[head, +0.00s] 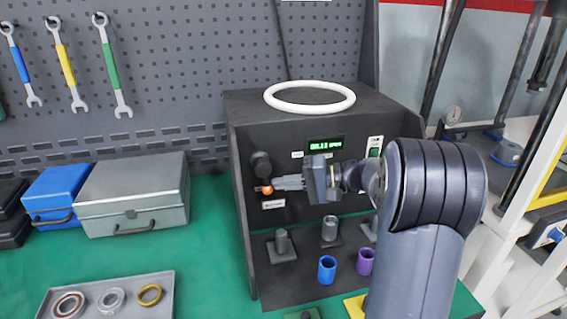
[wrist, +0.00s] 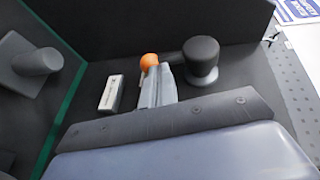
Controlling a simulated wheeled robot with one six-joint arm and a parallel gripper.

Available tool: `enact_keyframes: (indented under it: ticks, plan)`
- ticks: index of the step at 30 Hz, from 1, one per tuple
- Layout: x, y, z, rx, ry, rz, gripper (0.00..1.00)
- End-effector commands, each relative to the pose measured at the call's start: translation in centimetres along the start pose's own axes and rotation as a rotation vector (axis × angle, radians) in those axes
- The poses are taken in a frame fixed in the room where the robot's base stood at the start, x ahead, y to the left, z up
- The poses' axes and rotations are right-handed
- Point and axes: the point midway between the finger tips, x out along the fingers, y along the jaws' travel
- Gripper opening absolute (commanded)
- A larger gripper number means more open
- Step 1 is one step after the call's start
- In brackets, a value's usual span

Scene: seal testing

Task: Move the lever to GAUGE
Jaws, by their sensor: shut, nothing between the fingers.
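The lever's orange ball knob (head: 267,189) shows low on the left of the black test unit's front panel (head: 300,205). A dark round hub (head: 260,163) sits just above it. My gripper (head: 274,186) reaches in from the right, its shut fingertips at the orange knob. In the wrist view the orange knob (wrist: 149,61) is just beyond the fingertips (wrist: 155,72), and the dark hub (wrist: 201,56) is to their right. I cannot tell whether the fingers touch the knob. A small white label (head: 273,204) is below the knob; its text is unreadable.
A white ring (head: 309,88) lies on top of the unit. A grey case (head: 135,193) and a tray of rings (head: 60,292) are to the left on the green mat.

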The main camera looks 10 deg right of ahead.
Motion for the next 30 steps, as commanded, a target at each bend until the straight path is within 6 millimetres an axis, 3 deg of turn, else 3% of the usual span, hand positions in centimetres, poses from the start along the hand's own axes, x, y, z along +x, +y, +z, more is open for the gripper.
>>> enact_keyframes:
  ticks: [30]
  plan:
    - [0.82,0.56,0.32,0.000,-0.001,0.004,0.00]
